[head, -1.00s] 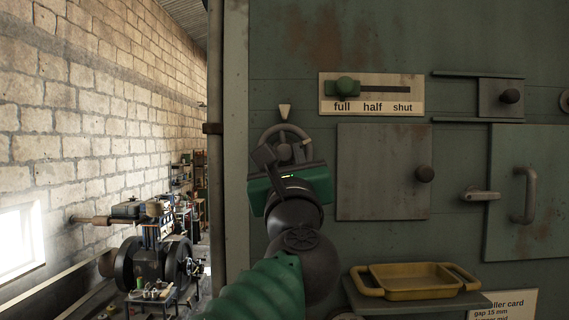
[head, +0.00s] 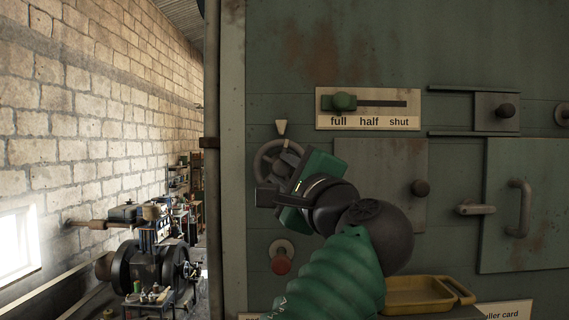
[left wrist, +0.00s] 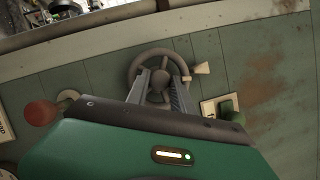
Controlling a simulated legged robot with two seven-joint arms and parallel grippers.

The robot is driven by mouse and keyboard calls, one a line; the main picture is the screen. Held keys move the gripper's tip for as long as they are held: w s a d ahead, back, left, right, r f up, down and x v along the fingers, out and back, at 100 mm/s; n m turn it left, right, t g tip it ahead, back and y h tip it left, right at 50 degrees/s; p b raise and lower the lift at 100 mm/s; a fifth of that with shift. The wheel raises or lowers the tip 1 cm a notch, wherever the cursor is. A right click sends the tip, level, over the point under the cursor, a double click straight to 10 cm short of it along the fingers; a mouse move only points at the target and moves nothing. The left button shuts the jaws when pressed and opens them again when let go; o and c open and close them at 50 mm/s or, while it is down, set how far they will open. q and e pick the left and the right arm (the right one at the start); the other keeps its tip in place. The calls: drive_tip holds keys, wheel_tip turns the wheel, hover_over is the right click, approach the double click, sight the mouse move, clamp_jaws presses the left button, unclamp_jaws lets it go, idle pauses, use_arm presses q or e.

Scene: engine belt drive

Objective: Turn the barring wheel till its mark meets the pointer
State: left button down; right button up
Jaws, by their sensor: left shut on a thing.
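The barring wheel (head: 262,158) is a dark handwheel on the green panel, partly hidden by my gripper. The pale pointer (head: 281,127) is fixed just above its rim, tip down. A small pale mark (head: 286,144) on the rim sits just below and slightly right of the pointer tip. My left gripper (head: 276,180) is at the wheel, its body tilted. My right gripper is not in view.
A green slider (head: 345,102) sits at "full" on its label plate. A red knob (head: 281,265) is below the wheel. A square hatch (head: 400,165), a door with a handle (head: 520,210) and a yellow tray (head: 420,293) lie to the right.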

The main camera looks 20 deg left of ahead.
use_arm(q)
drive_tip(key=shift+d+n+g+p, duration=0.1)
drive_tip(key=shift+n+g+p, duration=0.45)
drive_tip(key=shift+n, duration=0.55)
drive_tip(key=c, duration=1.4)
unclamp_jaws()
drive_tip(key=shift+w+f, duration=0.1)
drive_tip(key=shift+w, duration=0.25)
drive_tip(key=b+v, duration=0.4)
drive_tip(key=v, duration=1.3)
drive_tip(key=shift+w, duration=0.1)
